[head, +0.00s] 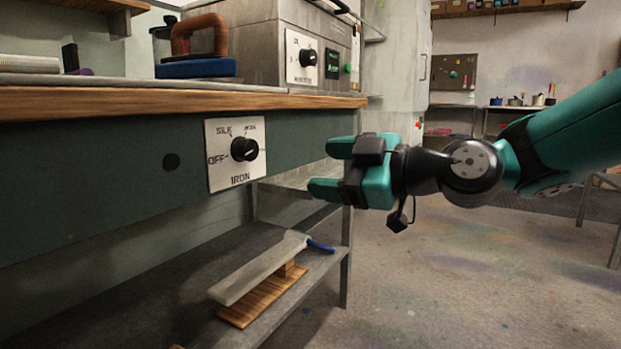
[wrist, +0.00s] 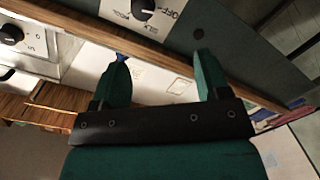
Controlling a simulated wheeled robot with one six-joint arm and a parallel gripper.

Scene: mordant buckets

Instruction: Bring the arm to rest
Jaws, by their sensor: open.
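My gripper (head: 330,168) is on a teal arm that reaches in from the right in the head view. Its two teal fingers are apart, point left and hold nothing. They are right of the iron dial panel (head: 221,174), apart from it. The panel's black knob (head: 244,149) has marks for OFF, SILK and a third setting too small to read; I cannot tell which one it points to. In the wrist view my gripper (wrist: 160,58) has open fingers, and the panel's knob (wrist: 143,9) is at the top edge, upside down.
A wooden worktop (head: 180,101) runs above the panel. On it are an iron (head: 200,55) with a blue base and a metal box (head: 262,45) with its own dial. A lower shelf (head: 326,262) holds a sleeve board (head: 262,268). The floor (head: 450,290) below my arm is clear.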

